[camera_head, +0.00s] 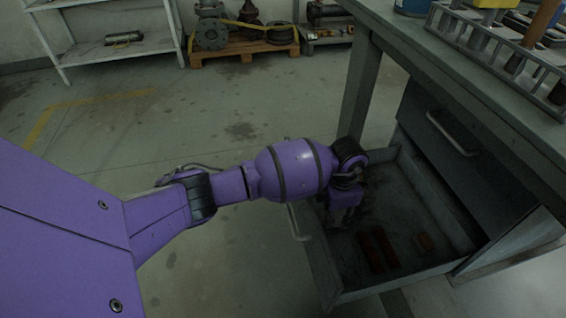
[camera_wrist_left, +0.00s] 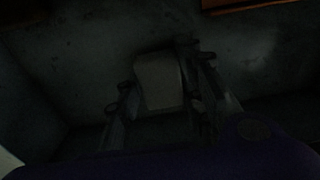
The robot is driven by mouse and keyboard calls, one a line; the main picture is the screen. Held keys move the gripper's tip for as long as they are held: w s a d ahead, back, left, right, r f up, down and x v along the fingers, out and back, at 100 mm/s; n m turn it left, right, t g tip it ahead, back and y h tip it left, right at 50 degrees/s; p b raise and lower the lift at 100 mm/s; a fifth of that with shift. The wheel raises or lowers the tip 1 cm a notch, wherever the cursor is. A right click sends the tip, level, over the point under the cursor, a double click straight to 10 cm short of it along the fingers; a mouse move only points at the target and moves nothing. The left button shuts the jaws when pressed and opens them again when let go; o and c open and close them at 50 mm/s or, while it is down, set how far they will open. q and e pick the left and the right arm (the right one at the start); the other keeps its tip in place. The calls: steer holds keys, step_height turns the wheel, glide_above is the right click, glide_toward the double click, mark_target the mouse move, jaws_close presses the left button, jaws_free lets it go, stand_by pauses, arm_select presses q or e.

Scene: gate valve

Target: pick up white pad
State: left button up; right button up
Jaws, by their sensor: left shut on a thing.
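My left gripper (camera_head: 340,215) reaches down into the open drawer (camera_head: 440,212) under the workbench, near its far left side. In the left wrist view, the left gripper's fingers (camera_wrist_left: 160,95) are shut on a pale block-like pad (camera_wrist_left: 160,82), which lies between them close to the drawer floor. The wrist view is dark, so the pad's exact colour and whether it touches the floor are hard to tell. In the head view the pad is hidden by my gripper and arm. My right gripper does not show.
The drawer walls enclose the gripper. The workbench top (camera_head: 450,90) overhangs the drawer at right, bearing a tool rack (camera_head: 495,45). The floor (camera_head: 230,250) at left is clear.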

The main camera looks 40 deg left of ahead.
arm_select(q)
steer(key=shift+w+r, duration=0.1)
steer(key=shift+r, duration=0.1)
step_height(320, 180, up, 9)
steer(key=p, duration=0.4)
steer(key=shift+f, duration=0.1)
steer(key=shift+r, duration=0.55)
